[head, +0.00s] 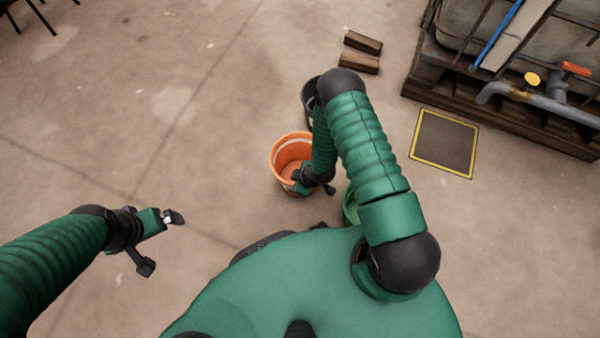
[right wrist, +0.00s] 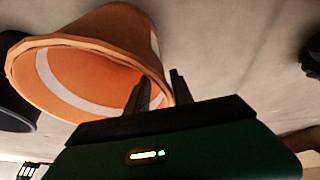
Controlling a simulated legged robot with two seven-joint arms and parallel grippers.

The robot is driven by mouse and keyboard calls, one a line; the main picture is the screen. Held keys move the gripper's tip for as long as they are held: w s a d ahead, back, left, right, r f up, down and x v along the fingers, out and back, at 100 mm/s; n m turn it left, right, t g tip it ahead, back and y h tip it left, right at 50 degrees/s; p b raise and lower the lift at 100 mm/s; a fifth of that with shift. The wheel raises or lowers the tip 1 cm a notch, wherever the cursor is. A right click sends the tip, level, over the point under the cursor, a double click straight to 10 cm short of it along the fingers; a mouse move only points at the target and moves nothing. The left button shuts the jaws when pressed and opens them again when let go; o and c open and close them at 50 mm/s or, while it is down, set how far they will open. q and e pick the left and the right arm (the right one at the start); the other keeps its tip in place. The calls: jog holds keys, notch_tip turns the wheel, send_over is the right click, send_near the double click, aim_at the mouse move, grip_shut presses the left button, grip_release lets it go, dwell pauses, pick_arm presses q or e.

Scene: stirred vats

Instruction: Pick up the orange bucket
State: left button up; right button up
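The orange bucket (head: 281,146) stands upright on the floor in the head view, its mouth facing up and a pale band inside. My right arm hides part of its right side. My right gripper (head: 313,185) is at the bucket's near right rim. In the right wrist view the orange bucket (right wrist: 115,28) fills the upper left. There my right gripper (right wrist: 159,84) has its fingers apart, one overlapping the bucket's mouth and one beside its rim. I cannot tell whether they touch it. My left gripper (head: 161,243) is open and empty, away to the left.
A dark bucket (head: 308,92) stands just behind the orange one, partly hidden by my arm. A green bucket (head: 350,208) is close by on the right, mostly hidden. Wooden blocks (head: 360,52) lie farther back. A caged tank (head: 480,60) stands upper right.

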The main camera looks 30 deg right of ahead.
jog(key=b+x, duration=0.1)
jog(key=x, duration=0.2)
jog(key=shift+a+f+b, duration=0.1)
jog(key=shift+f+b, duration=0.3)
jog(key=shift+r, duration=0.15)
jog(key=shift+c, duration=0.5)
pick_arm(q)
jog(key=x, duration=0.2)
jog(key=shift+s+a+f, duration=0.1)
jog(key=shift+s+f, duration=0.1)
jog(key=shift+f, duration=0.25)
pick_arm(e)
grip_shut()
jog(key=shift+w, duration=0.1)
